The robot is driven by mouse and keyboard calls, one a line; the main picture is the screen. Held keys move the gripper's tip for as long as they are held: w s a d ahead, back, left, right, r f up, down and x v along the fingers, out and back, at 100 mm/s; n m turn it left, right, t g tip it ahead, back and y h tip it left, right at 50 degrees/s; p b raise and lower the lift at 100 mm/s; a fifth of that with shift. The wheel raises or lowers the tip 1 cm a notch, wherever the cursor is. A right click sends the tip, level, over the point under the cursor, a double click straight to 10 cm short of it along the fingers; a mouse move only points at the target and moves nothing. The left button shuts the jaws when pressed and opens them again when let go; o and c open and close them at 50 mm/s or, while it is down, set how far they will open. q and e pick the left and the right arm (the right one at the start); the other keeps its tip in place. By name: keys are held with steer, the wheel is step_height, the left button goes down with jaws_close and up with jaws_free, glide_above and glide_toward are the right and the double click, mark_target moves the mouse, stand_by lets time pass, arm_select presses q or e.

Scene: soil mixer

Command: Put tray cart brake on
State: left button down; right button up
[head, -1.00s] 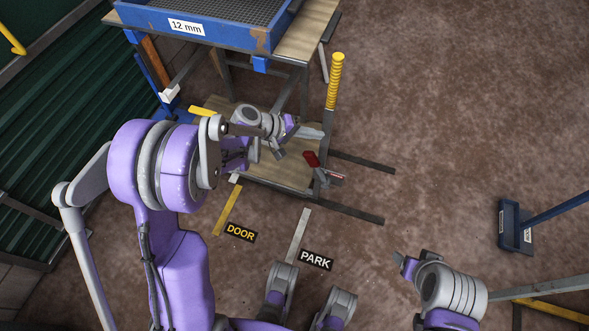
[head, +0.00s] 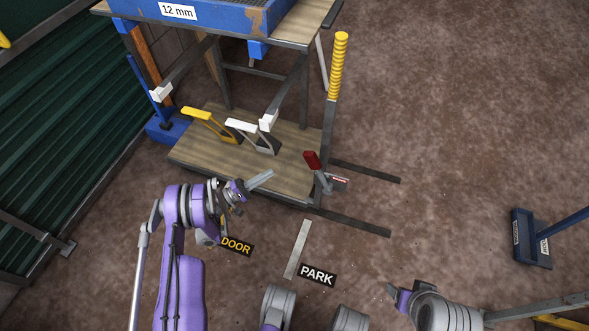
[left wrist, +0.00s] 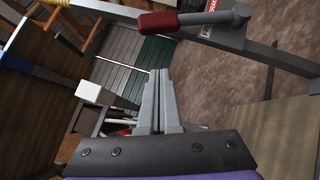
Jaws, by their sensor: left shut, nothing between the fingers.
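The tray cart has a wooden lower deck (head: 205,165) and a yellow-gripped upright handle (head: 339,65). The brake lever, with a red grip (head: 312,160) on a grey arm, is at the deck's right front corner, its grip up and to the left of its pivot. It also shows at the top of the left wrist view (left wrist: 160,23), beyond the fingers. My left gripper (head: 266,177) is shut and empty, over the deck's front edge, left of the lever and apart from it. My right gripper (head: 391,290) is low on the right, away from the cart; its jaw state is unclear.
Yellow (head: 197,112) and white (head: 241,125) handles stand by the deck. A blue tray marked 12 mm (head: 215,15) is above. A blue box-like base (head: 530,240) stands right; floor between is clear.

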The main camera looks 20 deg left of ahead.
arm_select(q)
steer(key=shift+s+a+f+t, duration=0.3)
steer(key=shift+s+a+f, duration=0.15)
steer(key=shift+s+f, duration=0.15)
steer(key=s+d+b+x, duration=0.1)
steer(key=x, duration=0.5)
steer(key=s+r+b+x, duration=0.1)
steer(key=x, duration=0.6)
steer(key=shift+d+b, duration=0.35)
steer(key=shift+b, duration=0.05)
